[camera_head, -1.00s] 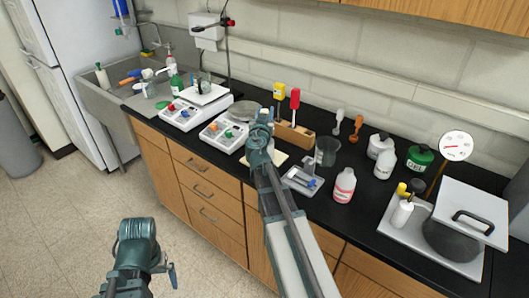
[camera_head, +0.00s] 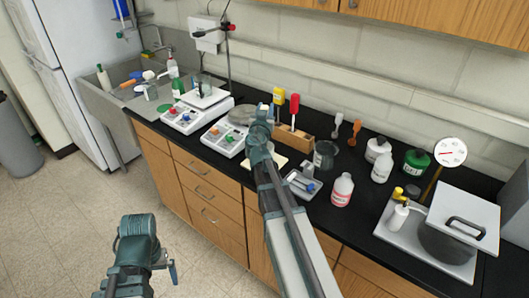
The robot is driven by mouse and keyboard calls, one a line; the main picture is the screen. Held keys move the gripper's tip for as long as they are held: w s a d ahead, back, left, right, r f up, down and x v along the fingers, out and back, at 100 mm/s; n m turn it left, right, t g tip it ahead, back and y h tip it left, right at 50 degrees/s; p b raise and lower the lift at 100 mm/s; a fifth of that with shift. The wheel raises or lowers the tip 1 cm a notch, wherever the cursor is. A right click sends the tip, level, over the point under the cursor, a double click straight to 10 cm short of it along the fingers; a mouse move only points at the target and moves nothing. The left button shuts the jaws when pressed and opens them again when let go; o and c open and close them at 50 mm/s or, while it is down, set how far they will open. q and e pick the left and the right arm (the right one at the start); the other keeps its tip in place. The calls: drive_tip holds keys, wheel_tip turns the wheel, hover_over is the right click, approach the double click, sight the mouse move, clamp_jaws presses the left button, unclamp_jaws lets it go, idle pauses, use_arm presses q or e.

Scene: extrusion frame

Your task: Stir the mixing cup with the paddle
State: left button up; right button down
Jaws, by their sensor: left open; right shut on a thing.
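The mixing cup, a clear grey cup (camera_head: 325,155), stands on the black counter right of the wooden block. A yellow-handled tool (camera_head: 279,96), likely the paddle, and a red-handled tool (camera_head: 294,103) are upright at the wooden block (camera_head: 296,136). My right gripper (camera_head: 266,112) is at the yellow-handled tool and appears shut on it; my wrist hides the fingers and the grip. It is left of the cup and apart from it. My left gripper (camera_head: 171,270) is open and empty, low in front of the cabinets.
A grey tray (camera_head: 303,184) and a pink-labelled bottle (camera_head: 342,190) stand near the cup. White and green bottles (camera_head: 382,167) are to the right, then a pot (camera_head: 447,240). Hotplates (camera_head: 186,117) stand left. The floor around my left gripper is clear.

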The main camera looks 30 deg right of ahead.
wheel_tip(320, 180, up, 7)
drive_tip(key=p, duration=0.6)
idle(0.3)
wheel_tip(320, 180, down, 4)
drive_tip(key=b, duration=0.3)
drive_tip(key=shift+r, duration=0.1)
idle(0.7)
wheel_tip(320, 180, up, 7)
drive_tip(key=p, duration=0.7)
wheel_tip(320, 180, down, 7)
drive_tip(key=b, duration=0.7)
